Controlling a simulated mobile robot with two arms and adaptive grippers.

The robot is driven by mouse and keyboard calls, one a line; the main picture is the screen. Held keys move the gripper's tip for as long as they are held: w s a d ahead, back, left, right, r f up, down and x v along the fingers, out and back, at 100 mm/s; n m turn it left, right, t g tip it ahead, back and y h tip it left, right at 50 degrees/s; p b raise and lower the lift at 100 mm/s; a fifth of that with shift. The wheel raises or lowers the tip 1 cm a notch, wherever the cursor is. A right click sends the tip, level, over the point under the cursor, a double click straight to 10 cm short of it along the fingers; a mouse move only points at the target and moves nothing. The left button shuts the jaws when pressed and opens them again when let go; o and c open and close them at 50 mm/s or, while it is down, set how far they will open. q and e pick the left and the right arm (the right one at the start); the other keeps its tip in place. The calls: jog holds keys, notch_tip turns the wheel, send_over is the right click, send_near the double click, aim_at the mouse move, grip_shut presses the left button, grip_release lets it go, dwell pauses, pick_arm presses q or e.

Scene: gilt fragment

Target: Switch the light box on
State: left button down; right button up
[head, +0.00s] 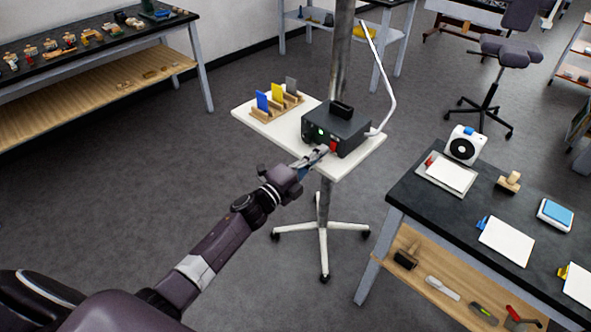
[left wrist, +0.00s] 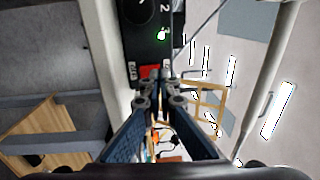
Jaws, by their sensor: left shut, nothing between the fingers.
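The light box, a dark box (head: 338,131) with a black block on top, stands on a small white stand table. Its front has a small green light, lit, which also shows in the left wrist view (left wrist: 162,35). A red switch (head: 333,147) sits low on the front; it shows in the left wrist view (left wrist: 149,70) too, partly hidden by my fingertips. My left gripper (head: 322,151) is shut and empty, with its tips right at the red switch. I cannot tell whether they touch it. My right gripper is not in view.
A wooden rack (head: 277,105) with blue, yellow and grey cards stands left on the white table (head: 252,117). A white curved arm (head: 383,80) rises beside the box, and a grey post stands behind. A dark bench (head: 470,235) with papers and a stamp is at the right.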

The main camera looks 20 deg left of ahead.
pick_arm(q)
jog(key=s+a+r+b, duration=0.1)
jog(key=s+a+r, duration=0.1)
jog(key=s, duration=0.8)
jog(key=shift+s+a, duration=0.2)
jog(key=shift+a, duration=0.65)
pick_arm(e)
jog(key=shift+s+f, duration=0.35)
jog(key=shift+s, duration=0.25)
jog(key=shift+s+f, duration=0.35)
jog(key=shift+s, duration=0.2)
